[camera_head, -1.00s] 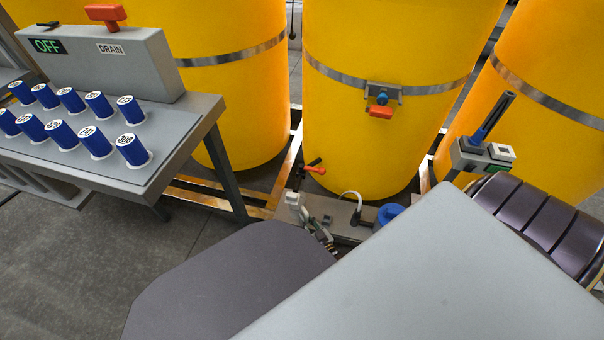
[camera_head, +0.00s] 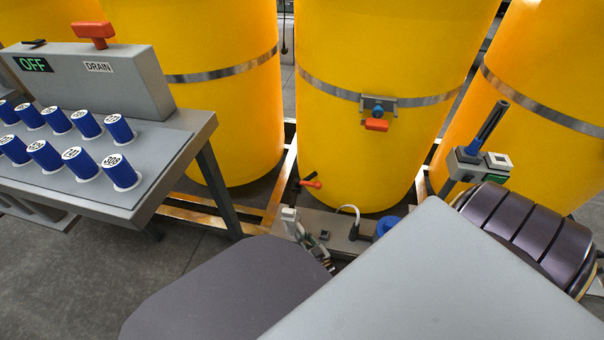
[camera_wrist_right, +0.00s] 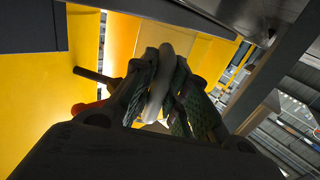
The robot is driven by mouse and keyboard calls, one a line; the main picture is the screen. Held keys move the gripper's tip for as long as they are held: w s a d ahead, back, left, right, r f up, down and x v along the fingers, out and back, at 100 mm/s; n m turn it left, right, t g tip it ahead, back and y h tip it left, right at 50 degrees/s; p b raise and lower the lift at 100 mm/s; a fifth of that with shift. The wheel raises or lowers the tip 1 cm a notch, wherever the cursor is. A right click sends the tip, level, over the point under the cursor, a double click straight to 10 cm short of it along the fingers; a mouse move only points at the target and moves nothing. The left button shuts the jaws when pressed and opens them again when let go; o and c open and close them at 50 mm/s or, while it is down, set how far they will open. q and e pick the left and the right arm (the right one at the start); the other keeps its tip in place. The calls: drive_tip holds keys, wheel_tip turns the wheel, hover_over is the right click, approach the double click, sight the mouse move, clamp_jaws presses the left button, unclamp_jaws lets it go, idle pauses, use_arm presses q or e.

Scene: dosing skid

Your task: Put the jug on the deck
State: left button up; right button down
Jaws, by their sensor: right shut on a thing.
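My right gripper (camera_wrist_right: 160,85) is shut on a pale, curved handle (camera_wrist_right: 168,72) in the right wrist view. I take this to be the jug's handle; the jug's body is hidden there. In the head view my right gripper (camera_head: 310,243) shows small and partly covered, low in front of the middle yellow tank. A grey, deck-like surface (camera_head: 333,221) lies low at that tank's foot, near the gripper. Whether the jug touches it I cannot tell. My left gripper is not in view.
Yellow tanks (camera_head: 345,150) stand across the back. A grey bench (camera_head: 205,130) with several blue-sided containers (camera_head: 120,170) stands at the left. A blue round thing (camera_head: 387,226) is on the right of the low surface.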

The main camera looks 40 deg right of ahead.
drive_tip(key=c, duration=1.4)
unclamp_jaws()
